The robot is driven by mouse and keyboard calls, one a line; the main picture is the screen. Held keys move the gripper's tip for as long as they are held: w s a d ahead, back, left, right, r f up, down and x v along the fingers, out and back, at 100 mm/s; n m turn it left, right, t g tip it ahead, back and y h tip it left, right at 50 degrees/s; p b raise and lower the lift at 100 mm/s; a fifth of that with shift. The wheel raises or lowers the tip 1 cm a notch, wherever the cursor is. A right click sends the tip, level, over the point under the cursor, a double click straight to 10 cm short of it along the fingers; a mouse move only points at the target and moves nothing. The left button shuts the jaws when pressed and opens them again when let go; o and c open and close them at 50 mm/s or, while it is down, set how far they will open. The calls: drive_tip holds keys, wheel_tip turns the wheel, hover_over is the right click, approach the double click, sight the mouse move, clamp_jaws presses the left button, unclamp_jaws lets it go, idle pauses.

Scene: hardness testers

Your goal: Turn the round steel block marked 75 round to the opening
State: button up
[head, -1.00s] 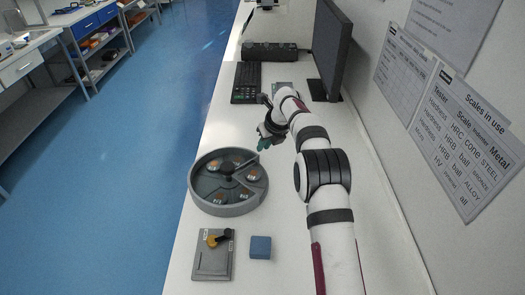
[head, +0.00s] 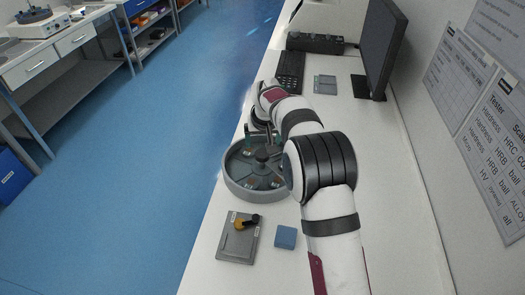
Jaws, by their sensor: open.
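A round grey turntable tray (head: 232,186) with a raised rim stands on the bench, divided into compartments around a dark central knob (head: 262,156). Small labelled blocks lie in the compartments; one block (head: 247,182) shows on the near side. Their marks are too small to read, so I cannot tell which is the 75. My arm covers the tray's right edge.
A grey plate (head: 236,246) with a black and yellow part (head: 246,222) and a blue block (head: 286,237) lie in front of the tray. A keyboard (head: 290,72), a monitor (head: 380,48) and a small grey item (head: 325,84) are at the back. The bench right of my arm is clear.

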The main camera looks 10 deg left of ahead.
sight(262, 153)
drive_tip(key=x, duration=0.7)
drive_tip(key=shift+w+f, duration=0.25)
drive_tip(key=shift+f, duration=0.1)
clamp_jaws()
